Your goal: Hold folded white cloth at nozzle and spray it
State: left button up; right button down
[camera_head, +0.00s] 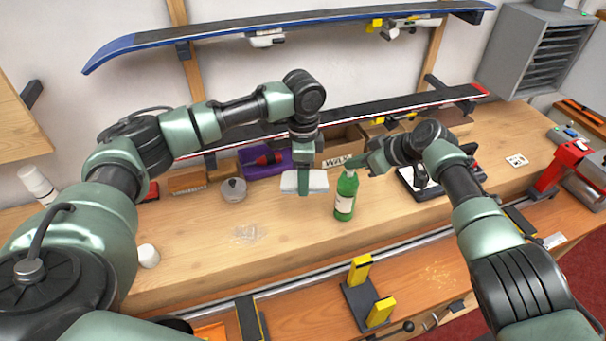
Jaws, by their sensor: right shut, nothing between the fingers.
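The folded white cloth (318,181) is held level above the bench, just left of the green bottle (344,198). My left gripper (304,186) comes down from above with its fingers across the middle of the cloth and is shut on it. The bottle stands upright on the bench top, apart from the cloth. My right gripper (358,163) is shut and empty at the top of the bottle, reaching in from the right. It partly hides the bottle's nozzle, and I cannot tell whether it touches it.
A yellow clamp (360,270) stands on the lower front ledge. Skis hang on the wall. The bench (290,240) is mostly clear in front of the cloth and bottle.

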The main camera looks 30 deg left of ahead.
jog(key=shift+r, duration=0.4)
notch_tip(320, 180, up, 7)
dwell(0.7)
jog(key=shift+r, duration=0.1)
jog(key=v, duration=1.2)
dwell(0.5)
